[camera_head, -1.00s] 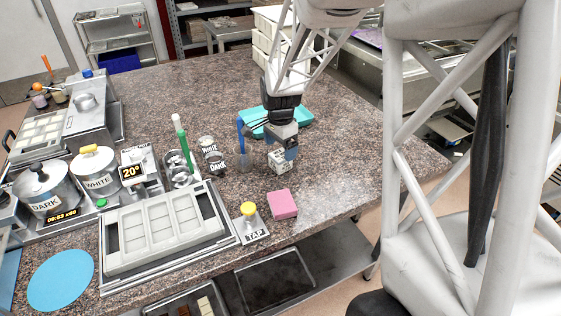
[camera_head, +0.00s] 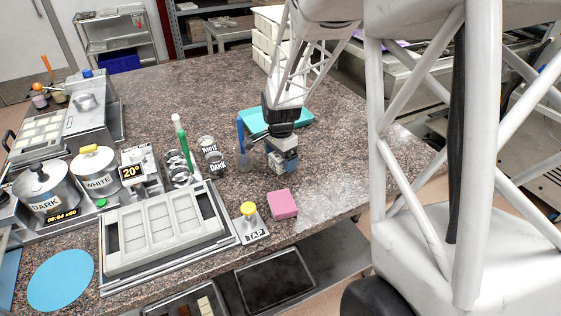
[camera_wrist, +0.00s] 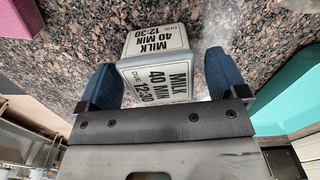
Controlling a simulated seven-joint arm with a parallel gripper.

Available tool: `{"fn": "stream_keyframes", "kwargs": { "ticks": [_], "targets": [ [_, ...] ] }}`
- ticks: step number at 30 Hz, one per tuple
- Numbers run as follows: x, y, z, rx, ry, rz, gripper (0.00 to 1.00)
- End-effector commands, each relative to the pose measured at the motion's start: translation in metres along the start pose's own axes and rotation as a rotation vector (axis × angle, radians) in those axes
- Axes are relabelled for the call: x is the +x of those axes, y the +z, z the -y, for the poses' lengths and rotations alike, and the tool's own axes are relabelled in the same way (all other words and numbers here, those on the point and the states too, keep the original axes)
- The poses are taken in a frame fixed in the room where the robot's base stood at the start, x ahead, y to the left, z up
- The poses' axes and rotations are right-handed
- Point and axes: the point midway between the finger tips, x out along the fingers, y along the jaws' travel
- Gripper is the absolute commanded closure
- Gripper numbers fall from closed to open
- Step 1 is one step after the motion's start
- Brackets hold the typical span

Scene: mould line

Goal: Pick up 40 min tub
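The 40 min tub (camera_wrist: 155,82) is a small white and grey block in the wrist view, with "MILK 40 MIN DUE 12:30" printed on two faces. It stands on the speckled counter between the two blue fingers of my gripper (camera_wrist: 160,66). The left finger is very close to the tub, and a narrow gap shows at the right finger. The gripper is open around it. In the head view my gripper (camera_head: 283,163) is low over the counter and mostly hides the tub.
A pink block (camera_head: 283,204) lies in front of my gripper. A turquoise tray (camera_head: 300,117) is behind it. The dark cup (camera_head: 216,163) and a clear beaker with a blue tool (camera_head: 243,150) stand close on the left. The TAP plate (camera_head: 254,234) and mould (camera_head: 160,230) are nearer the front.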

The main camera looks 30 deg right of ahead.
Motion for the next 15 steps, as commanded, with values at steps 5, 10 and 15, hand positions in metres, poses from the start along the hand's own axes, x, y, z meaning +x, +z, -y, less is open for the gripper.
{"fn": "stream_keyframes", "kwargs": {
  "ticks": [5,10,15],
  "targets": [
    [-0.0001,0.0000,0.0000,0.000,0.000,0.000,0.36],
    [-0.0001,0.0000,0.0000,0.000,0.000,0.000,0.62],
    [-0.0002,0.0000,0.0001,0.000,0.000,0.000,0.65]
  ]
}}
